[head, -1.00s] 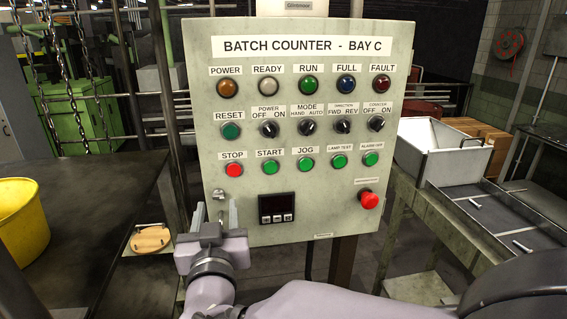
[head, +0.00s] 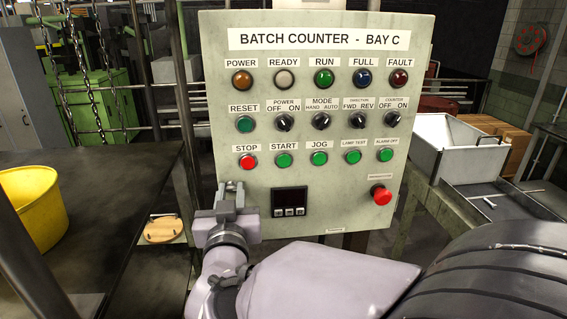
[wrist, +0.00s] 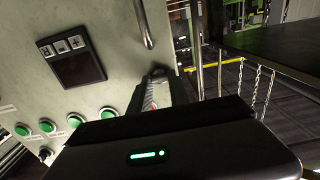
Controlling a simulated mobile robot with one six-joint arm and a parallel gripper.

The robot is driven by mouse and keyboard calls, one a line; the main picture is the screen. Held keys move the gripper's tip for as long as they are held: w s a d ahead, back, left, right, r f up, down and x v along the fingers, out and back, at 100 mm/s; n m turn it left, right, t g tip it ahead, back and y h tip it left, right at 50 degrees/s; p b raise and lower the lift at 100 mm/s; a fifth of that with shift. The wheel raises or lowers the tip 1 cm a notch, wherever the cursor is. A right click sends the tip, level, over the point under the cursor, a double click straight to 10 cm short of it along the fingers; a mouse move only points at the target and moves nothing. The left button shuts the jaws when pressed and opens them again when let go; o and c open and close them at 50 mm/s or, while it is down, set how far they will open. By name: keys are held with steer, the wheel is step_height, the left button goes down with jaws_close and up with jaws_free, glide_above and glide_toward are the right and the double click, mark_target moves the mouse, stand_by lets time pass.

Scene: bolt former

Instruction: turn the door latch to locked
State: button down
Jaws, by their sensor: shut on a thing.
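The door latch (head: 232,185) is a small metal fitting at the lower left of the grey panel door, below the red STOP button. My gripper (head: 230,194) is at the latch and shut on it; its fingers hide most of the latch, so I cannot tell its exact angle. In the wrist view my gripper's finger (wrist: 157,88) reaches to the panel face. A metal rod with a rounded end (wrist: 146,25) stands just beyond it; I cannot tell whether it is part of the latch.
The panel (head: 330,215) carries lamps, switches and green buttons, a dark display (head: 289,201) and a red mushroom button (head: 380,194). A dark table with a yellow bucket (head: 35,215) stands left. A metal bench with a white bin (head: 455,150) stands right.

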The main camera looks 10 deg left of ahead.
steer(key=n, duration=0.4)
steer(key=n+p, duration=0.1)
steer(key=n, duration=0.3)
steer(key=shift+a+r+n+p, duration=0.1)
steer(key=shift+n+p, duration=0.2)
steer(key=shift+n, duration=0.1)
steer(key=n+p, duration=0.1)
steer(key=n, duration=0.3)
steer(key=shift+p, duration=0.3)
steer(key=shift+n+p, duration=0.85)
steer(key=shift+n, duration=1.65)
steer(key=c, duration=1.2)
jaws_free()
steer(key=shift+f, duration=0.2)
steer(key=shift+c, duration=0.2)
